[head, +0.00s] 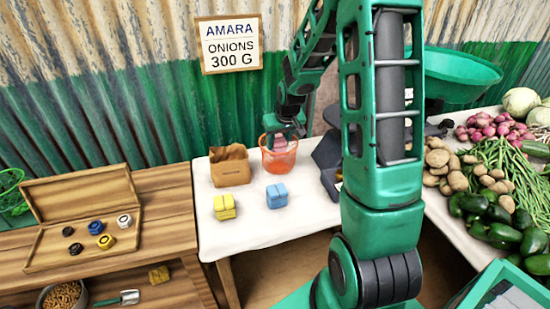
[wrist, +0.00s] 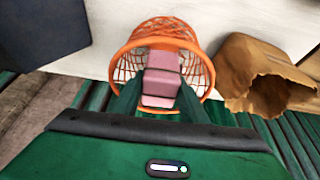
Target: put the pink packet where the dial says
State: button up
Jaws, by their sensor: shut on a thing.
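My gripper (wrist: 160,95) is shut on the pink packet (wrist: 162,78). In the wrist view the packet is over the mouth of the orange mesh basket (wrist: 205,68); I cannot tell how deep it sits. In the head view my gripper (head: 284,136) is at the basket (head: 278,160), and the packet is hard to make out there. A dark grey device (head: 326,158) and a green pan (head: 455,75) show beside and behind my arm. No dial face is readable, as my arm covers part of that area.
A brown paper bag (head: 230,168) stands left of the basket. A yellow packet (head: 224,207) and a blue packet (head: 277,195) lie in front on the white table (head: 250,230). A wall sign (head: 230,44) reads "AMARA ONIONS 300 G". Weights (head: 96,227) sit in an open wooden box. Vegetables fill the right.

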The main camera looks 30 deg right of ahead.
notch_tip(320, 180, down, 6)
jog(key=shift+r, duration=0.1)
dwell(0.4)
jog(key=o, duration=1)
